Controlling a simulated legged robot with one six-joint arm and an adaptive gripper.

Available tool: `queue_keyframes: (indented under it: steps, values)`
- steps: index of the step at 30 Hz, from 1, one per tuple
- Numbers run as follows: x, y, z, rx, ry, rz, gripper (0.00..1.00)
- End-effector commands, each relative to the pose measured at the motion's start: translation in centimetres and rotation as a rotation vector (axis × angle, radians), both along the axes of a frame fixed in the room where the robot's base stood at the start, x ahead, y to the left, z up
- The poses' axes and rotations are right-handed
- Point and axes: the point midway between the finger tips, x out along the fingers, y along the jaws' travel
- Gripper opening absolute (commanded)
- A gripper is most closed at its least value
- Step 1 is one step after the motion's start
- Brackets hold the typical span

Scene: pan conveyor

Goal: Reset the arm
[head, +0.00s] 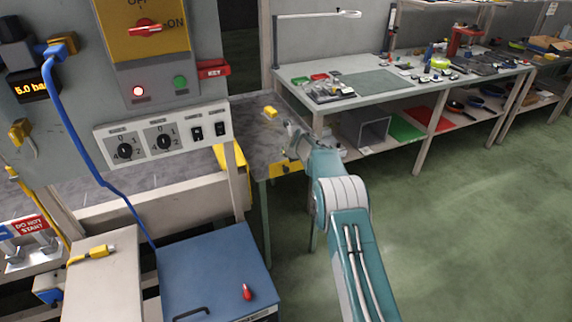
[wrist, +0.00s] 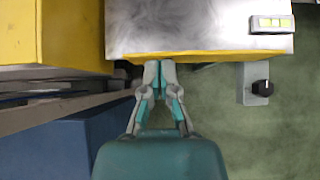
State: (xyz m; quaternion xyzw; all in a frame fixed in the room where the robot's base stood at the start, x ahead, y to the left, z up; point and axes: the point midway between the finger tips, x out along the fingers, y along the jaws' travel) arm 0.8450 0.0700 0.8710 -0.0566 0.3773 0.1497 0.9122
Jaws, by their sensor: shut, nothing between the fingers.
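My arm (head: 345,205) reaches up from the bottom of the head view, bent at a grey-banded joint. My gripper (head: 290,128) is at its far end, by the near edge of a grey metal table (head: 250,135). In the wrist view my gripper (wrist: 159,68) points at the table's yellow front edge (wrist: 220,54). Its two fingertips are together with nothing between them. I cannot tell from these views whether the tips touch the table edge.
A control panel (head: 165,143) with knobs and switches stands at the left. A blue cabinet (head: 215,275) with a red object (head: 247,292) on top is below it. A cluttered workbench (head: 390,85) runs along the back right. Green floor (head: 480,230) is clear at right.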

Motion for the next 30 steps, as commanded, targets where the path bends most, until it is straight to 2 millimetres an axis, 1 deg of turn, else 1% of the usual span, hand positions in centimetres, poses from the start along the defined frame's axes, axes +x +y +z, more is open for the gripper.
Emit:
queue_keyframes:
  steps: [1, 3, 8, 11, 13, 14, 16, 20, 21, 23, 24, 26, 27, 29, 30]
  values:
    - [0.4, 0.1, 0.8, -0.001, -0.004, 0.001, 0.00]
    - [0.7, 0.2, 1.8, -0.002, -0.002, 0.001, 0.00]
    - [1.2, 0.4, 3.2, 0.000, 0.000, 0.000, 0.00]
    - [1.3, 0.4, 3.5, -0.002, 0.002, 0.001, 0.00]
    - [1.2, 0.3, 4.2, -0.013, -0.001, 0.011, 0.00]
    - [1.1, 0.3, 4.8, -0.024, -0.005, 0.021, 0.00]
    - [0.6, 0.2, 6.5, -0.070, -0.015, 0.065, 0.00]
    - [-1.4, -0.3, 11.0, -0.204, -0.040, 0.197, 0.00]
    - [-2.2, -0.5, 12.3, -0.249, -0.047, 0.242, 0.00]
    - [-3.4, -0.7, 14.2, -0.315, -0.058, 0.309, 0.00]
    - [-4.3, -0.9, 15.5, -0.358, -0.066, 0.353, 0.00]
    - [-5.8, -1.1, 17.3, -0.422, -0.076, 0.420, 0.00]
    - [-6.8, -1.3, 18.4, -0.465, -0.083, 0.465, 0.00]
    - [-8.4, -1.6, 20.1, -0.528, -0.092, 0.533, 0.00]
    - [-9.6, -1.7, 21.1, -0.569, -0.097, 0.579, 0.00]
